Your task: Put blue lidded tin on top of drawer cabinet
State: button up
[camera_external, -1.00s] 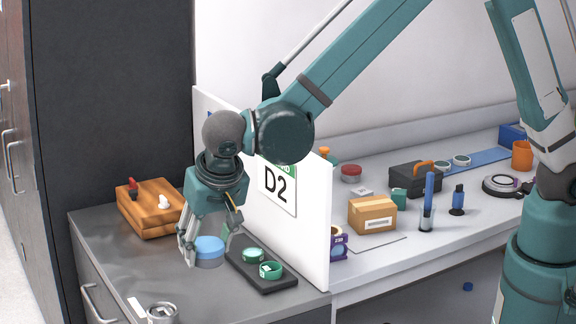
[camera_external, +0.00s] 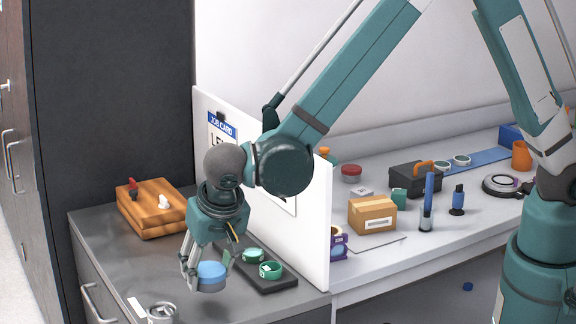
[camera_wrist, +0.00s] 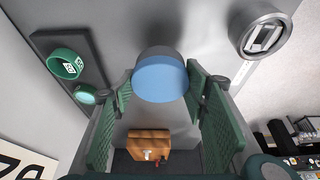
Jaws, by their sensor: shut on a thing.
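The blue lidded tin (camera_external: 211,277) has a light blue lid and a grey body. My gripper (camera_external: 208,272) is shut on it, with fingers on both sides, over the dark grey top of the drawer cabinet (camera_external: 120,248). In the wrist view the blue lid (camera_wrist: 160,80) shows between the green finger pads of my gripper (camera_wrist: 158,95). Whether the tin touches the cabinet top or hangs slightly above it, I cannot tell.
A dark tray (camera_external: 272,284) with green rings lies right of the tin, beside the white divider panel (camera_external: 316,230). A wooden box (camera_external: 150,222) stands at the back left. A metal cylinder (camera_external: 161,313) stands at the front edge. The cabinet's left middle is clear.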

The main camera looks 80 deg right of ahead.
aim_at(209, 282)
jog(key=shift+f, duration=1.65)
jog(key=shift+f, duration=0.15)
jog(key=o, duration=0.9)
jog(key=shift+r, duration=0.2)
jog(key=v, duration=1.2)
